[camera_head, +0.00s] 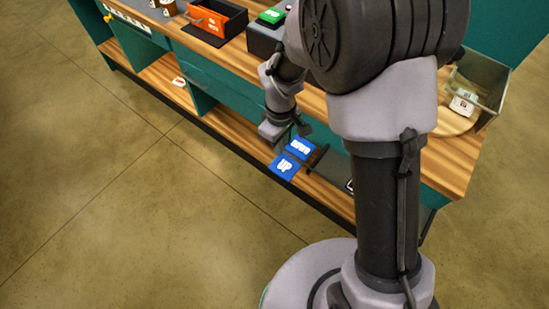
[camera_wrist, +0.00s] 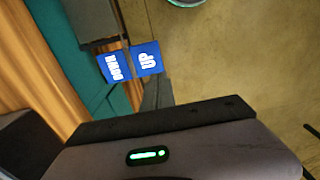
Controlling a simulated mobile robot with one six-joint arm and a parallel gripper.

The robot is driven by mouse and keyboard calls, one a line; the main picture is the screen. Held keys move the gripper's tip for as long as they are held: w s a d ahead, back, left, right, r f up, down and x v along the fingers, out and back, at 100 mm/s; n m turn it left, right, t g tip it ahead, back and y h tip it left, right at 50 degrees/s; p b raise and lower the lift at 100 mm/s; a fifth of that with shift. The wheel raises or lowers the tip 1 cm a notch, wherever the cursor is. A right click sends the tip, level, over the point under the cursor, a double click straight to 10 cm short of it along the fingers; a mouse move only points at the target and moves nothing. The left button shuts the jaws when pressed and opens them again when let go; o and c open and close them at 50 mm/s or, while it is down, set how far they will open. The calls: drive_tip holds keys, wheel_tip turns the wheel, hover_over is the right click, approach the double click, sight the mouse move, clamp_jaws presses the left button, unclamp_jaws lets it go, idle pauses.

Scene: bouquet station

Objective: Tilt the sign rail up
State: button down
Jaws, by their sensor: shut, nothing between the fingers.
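The sign rail shows as two blue plates at the counter's lower shelf. One plate reads UP (camera_head: 286,165); the one beside it seems to read DOWN (camera_head: 301,147). A dark bar (camera_head: 319,157) is next to them. In the wrist view the UP plate (camera_wrist: 147,58) and the DOWN plate (camera_wrist: 114,67) lie just beyond my fingers. My gripper (camera_head: 285,142) is shut and empty, close to the plates in the head view; it also shows in the wrist view (camera_wrist: 157,87). I cannot tell whether it touches them. My arm hides part of the counter around the rail.
The wooden counter (camera_head: 165,28) carries an orange-fronted bin (camera_head: 208,20), a dark box with a green button (camera_head: 272,16) and a metal bin (camera_head: 490,75) at the right. The lower shelf (camera_head: 160,75) holds a small white tag (camera_head: 179,82). The floor (camera_head: 110,170) in front is clear.

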sight(278, 174)
wheel_tip(278, 174, down, 14)
drive_tip(key=b, duration=0.5)
drive_tip(key=shift+s+f+b, duration=0.1)
drive_tip(key=shift+f+b, duration=0.2)
idle(0.5)
drive_tip(key=shift+s+a+f+b, duration=0.15)
drive_tip(key=shift+f+b, duration=1.45)
drive_tip(key=shift+f, duration=0.75)
drive_tip(key=shift+f, duration=0.1)
